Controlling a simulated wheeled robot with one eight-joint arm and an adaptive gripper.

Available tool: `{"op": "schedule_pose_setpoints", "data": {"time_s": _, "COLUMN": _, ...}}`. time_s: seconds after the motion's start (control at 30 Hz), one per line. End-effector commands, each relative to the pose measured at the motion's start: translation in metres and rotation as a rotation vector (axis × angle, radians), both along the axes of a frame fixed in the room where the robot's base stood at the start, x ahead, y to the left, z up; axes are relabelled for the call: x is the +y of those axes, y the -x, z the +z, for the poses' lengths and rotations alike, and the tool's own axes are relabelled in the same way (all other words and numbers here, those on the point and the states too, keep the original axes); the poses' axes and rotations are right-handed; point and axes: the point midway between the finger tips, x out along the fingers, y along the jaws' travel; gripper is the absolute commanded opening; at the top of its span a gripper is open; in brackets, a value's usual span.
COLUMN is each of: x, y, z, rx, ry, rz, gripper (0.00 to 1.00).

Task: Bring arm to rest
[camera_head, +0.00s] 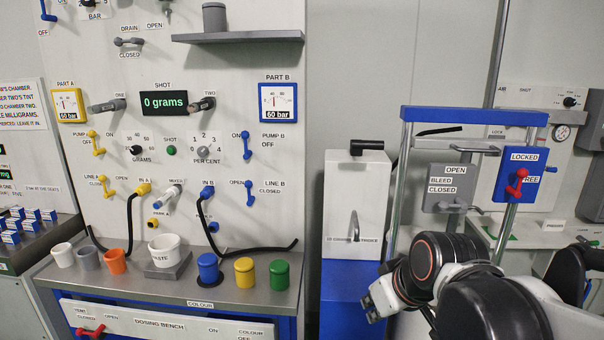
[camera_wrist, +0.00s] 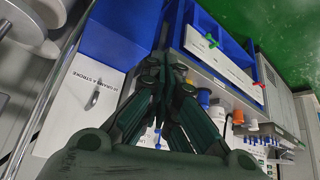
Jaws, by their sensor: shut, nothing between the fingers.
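My gripper (camera_head: 381,300) is in the lower right of the head view, in front of the blue base (camera_head: 345,290) under a white cabinet (camera_head: 354,205). Its fingers are shut and hold nothing. In the wrist view my gripper (camera_wrist: 168,62) shows as dark fingers closed together at the middle. My black and white arm is bent at the lower right of the head view and hides part of what stands behind it.
The dosing bench (camera_head: 180,284) at left carries cups, a white tub (camera_head: 164,251) and blue, yellow and green containers. A blue-topped frame (camera_head: 470,116) with a LOCKED/FREE panel (camera_head: 521,175) stands behind my arm. Green floor (camera_wrist: 285,40) shows in the wrist view.

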Motion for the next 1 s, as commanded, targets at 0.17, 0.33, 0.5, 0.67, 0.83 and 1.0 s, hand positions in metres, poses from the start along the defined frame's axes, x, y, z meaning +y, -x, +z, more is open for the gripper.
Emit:
{"op": "schedule_pose_setpoints", "data": {"time_s": 0.17, "x": -0.027, "y": 0.047, "z": 0.002, "rx": -0.009, "ry": -0.013, "rz": -0.138, "gripper": 0.0}}
{"op": "schedule_pose_setpoints", "data": {"time_s": 0.33, "x": -0.047, "y": 0.083, "z": -0.003, "rx": -0.023, "ry": -0.028, "rz": -0.257, "gripper": 0.0}}
{"op": "schedule_pose_setpoints", "data": {"time_s": 0.5, "x": -0.059, "y": 0.104, "z": -0.009, "rx": -0.032, "ry": -0.039, "rz": -0.332, "gripper": 0.0}}
{"op": "schedule_pose_setpoints", "data": {"time_s": 0.67, "x": -0.063, "y": 0.11, "z": -0.011, "rx": -0.037, "ry": -0.042, "rz": -0.357, "gripper": 0.0}}
{"op": "schedule_pose_setpoints", "data": {"time_s": 0.83, "x": -0.063, "y": 0.111, "z": -0.011, "rx": -0.037, "ry": -0.042, "rz": -0.358, "gripper": 0.0}}
{"op": "schedule_pose_setpoints", "data": {"time_s": 1.0, "x": -0.063, "y": 0.11, "z": -0.011, "rx": -0.037, "ry": -0.043, "rz": -0.357, "gripper": 0.0}}
